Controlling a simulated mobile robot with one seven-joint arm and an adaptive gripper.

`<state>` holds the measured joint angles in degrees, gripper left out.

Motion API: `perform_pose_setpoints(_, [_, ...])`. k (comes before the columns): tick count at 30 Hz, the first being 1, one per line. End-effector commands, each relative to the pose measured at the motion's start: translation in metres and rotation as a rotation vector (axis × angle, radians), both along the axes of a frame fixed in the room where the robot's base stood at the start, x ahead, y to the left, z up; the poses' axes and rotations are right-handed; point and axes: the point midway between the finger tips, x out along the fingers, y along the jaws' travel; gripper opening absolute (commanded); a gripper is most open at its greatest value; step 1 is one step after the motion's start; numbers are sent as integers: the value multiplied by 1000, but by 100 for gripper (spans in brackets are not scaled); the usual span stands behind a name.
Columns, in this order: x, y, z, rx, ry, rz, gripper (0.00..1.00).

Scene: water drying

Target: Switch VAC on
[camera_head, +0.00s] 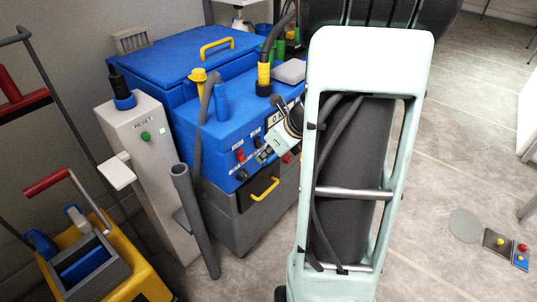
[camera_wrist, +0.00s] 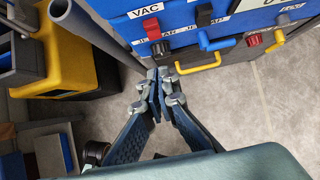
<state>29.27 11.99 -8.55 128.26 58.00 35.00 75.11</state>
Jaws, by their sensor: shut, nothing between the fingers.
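The blue machine (camera_head: 225,130) stands left of my arm in the head view, on a grey base. In the wrist view its front panel carries a white VAC label (camera_wrist: 144,11). Just below the label is a red knob (camera_wrist: 152,28), with a black part (camera_wrist: 160,47) under it. I cannot tell the switch's on or off state. My gripper (camera_wrist: 165,82) is shut and empty, in front of and below the VAC knob, apart from it in the picture. In the head view my gripper (camera_head: 265,156) is close to the panel, partly covering its controls.
A yellow handle (camera_wrist: 198,66) lies just beyond my fingertips, and a grey pipe (camera_wrist: 95,35) stands to the left. Another red knob (camera_wrist: 253,38) is on the right. A white RESET post (camera_head: 150,150) and yellow bucket (camera_head: 105,265) stand left.

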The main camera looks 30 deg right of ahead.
Motion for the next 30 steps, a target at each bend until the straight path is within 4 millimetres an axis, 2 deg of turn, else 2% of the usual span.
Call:
perform_pose_setpoints(1, [6, 3, -16, 3, 2, 1, 0])
perform_pose_setpoints(5, [19, 8, -37, 1, 2, 1, 0])
perform_pose_setpoints(9, [40, 15, -38, 0, -1, 3, 0])
perform_pose_setpoints(15, [55, 20, -40, -1, 0, 1, 0])
perform_pose_setpoints(30, [57, 20, -43, 4, -9, -2, 0])
